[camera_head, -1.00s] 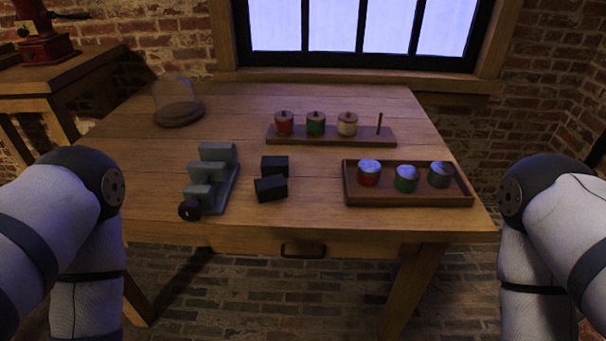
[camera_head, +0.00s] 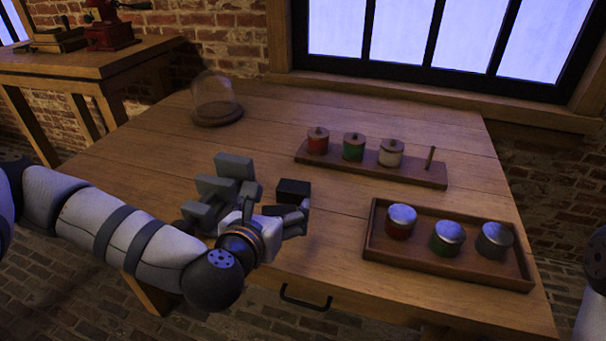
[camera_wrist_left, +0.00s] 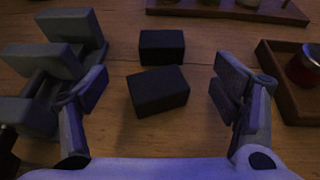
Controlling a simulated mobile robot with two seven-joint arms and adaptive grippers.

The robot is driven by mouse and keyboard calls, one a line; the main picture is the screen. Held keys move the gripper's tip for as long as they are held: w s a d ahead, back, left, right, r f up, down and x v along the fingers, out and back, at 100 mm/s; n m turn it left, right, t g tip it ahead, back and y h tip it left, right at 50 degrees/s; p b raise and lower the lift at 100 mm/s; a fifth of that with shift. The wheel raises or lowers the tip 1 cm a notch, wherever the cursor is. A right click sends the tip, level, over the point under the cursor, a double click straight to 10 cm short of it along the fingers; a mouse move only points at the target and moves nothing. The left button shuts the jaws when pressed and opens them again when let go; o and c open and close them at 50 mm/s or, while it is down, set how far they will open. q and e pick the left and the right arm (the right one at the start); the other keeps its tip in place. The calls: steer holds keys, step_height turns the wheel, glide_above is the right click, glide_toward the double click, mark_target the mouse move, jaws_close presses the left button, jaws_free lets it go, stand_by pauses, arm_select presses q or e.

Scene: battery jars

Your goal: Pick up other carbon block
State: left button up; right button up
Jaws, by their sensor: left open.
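Two black carbon blocks lie on the table. In the left wrist view the nearer block (camera_wrist_left: 158,91) sits slightly turned between my open fingers, with gaps on both sides, and the farther block (camera_wrist_left: 161,47) lies just behind it. In the head view the farther block (camera_head: 294,189) shows beyond my left gripper (camera_head: 282,214), which largely hides the nearer one. My left gripper (camera_wrist_left: 160,92) is open and empty, its fingers either side of the nearer block. My right gripper is out of view.
A grey stepped fixture (camera_head: 233,167) stands close left of the blocks. A wooden tray (camera_head: 373,238) with three metal-lidded jars is at right. A rack (camera_head: 432,175) with three coloured jars and a peg is behind. A glass dome (camera_head: 215,95) stands at back left.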

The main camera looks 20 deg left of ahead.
mark_target(293, 187)
arm_select(q)
steer(key=x, duration=0.3)
steer(key=shift+w+f+b, duration=0.3)
steer(key=x, duration=0.6)
steer(key=shift+w+r, duration=0.15)
steer(key=shift+w, duration=0.25)
steer(key=shift+r, duration=0.1)
steer(key=c, duration=1.4)
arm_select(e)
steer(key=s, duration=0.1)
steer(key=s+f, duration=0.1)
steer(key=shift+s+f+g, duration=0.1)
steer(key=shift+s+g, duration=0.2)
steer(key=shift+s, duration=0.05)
